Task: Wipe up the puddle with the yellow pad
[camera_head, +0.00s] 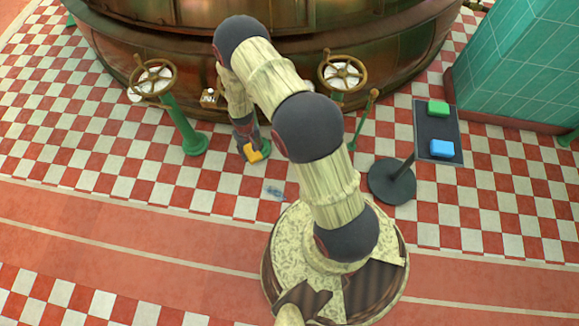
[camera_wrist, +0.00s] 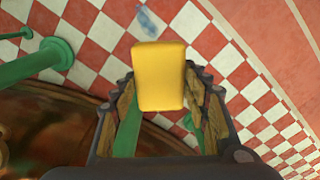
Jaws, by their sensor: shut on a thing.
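My gripper (camera_wrist: 160,98) is shut on the yellow pad (camera_wrist: 159,75), which sits between its two fingers in the wrist view. In the head view the yellow pad (camera_head: 253,153) shows at the end of my arm, in front of the copper kettle. The puddle (camera_head: 274,191) is a small bluish patch on the checkered floor, just below and right of the pad in the head view. In the wrist view the puddle (camera_wrist: 150,22) lies beyond the pad's far edge, and the pad appears to be above the floor, apart from it. The exact height cannot be told.
A large copper kettle (camera_head: 130,45) stands at the back. Handwheels on green posts (camera_head: 186,133) flank my arm. A dark stand tray (camera_head: 437,128) at right holds a green pad (camera_head: 438,108) and a blue pad (camera_head: 442,148). A teal tiled block (camera_head: 520,70) stands behind it. The floor at left is clear.

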